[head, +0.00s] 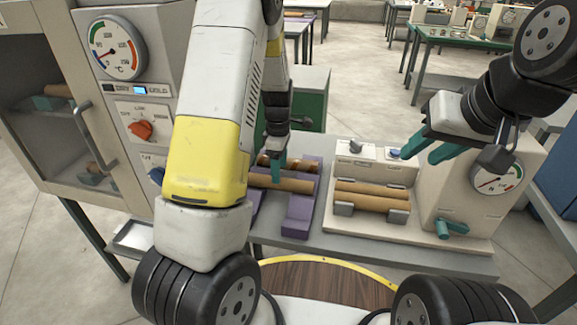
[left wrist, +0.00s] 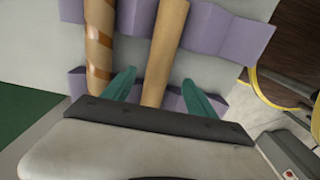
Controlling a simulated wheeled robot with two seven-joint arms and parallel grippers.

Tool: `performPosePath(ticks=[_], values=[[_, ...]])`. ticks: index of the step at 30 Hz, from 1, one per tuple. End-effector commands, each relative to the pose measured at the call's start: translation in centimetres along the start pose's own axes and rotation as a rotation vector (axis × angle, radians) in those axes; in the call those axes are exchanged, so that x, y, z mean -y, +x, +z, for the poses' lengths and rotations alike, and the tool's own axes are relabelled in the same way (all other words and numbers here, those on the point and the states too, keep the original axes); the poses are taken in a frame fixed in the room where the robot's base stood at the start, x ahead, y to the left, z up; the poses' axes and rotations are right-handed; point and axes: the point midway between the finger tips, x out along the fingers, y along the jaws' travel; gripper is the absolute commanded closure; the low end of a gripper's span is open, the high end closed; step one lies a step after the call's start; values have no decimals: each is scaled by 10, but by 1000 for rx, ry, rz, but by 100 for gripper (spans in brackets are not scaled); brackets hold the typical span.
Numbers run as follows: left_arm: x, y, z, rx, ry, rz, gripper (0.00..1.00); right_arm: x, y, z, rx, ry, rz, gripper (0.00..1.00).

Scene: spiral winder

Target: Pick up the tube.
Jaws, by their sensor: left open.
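A plain tan tube (head: 292,184) lies across a purple rack (head: 300,212) on the table. It also shows in the left wrist view (left wrist: 163,45). A tube with spiral stripes (left wrist: 99,45) lies beside it on the same rack; in the head view it is partly hidden behind my left gripper. My left gripper (head: 278,170) points down at the rack. Its teal fingers (left wrist: 160,90) are open, one on each side of the plain tube, with gaps showing. I cannot tell how deep they reach. My right gripper (head: 430,148) is open and empty above the winder.
The winder (head: 440,200) with tan rollers (head: 372,195), switches and a dial stands right of the rack. An oven-like cabinet (head: 125,75) with a dial and glass door stands at left. A round wooden top with a yellow rim (head: 325,285) is in front.

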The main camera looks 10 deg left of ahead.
Motion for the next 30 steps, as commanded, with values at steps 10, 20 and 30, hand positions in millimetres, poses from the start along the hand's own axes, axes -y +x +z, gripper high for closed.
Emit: performPosePath(ticks=[10, 20, 30], values=[[-2, 48, 0, 0, 1, -2, 34, 0, 0, 0, 0, 0, 0, 64], [-3, 58, 0, 1, 2, 1, 34, 0, 0, 0, 0, 0, 0, 64], [-3, 57, 0, 1, 2, 1, 97, 0, 0, 0, 0, 0, 0, 64]])
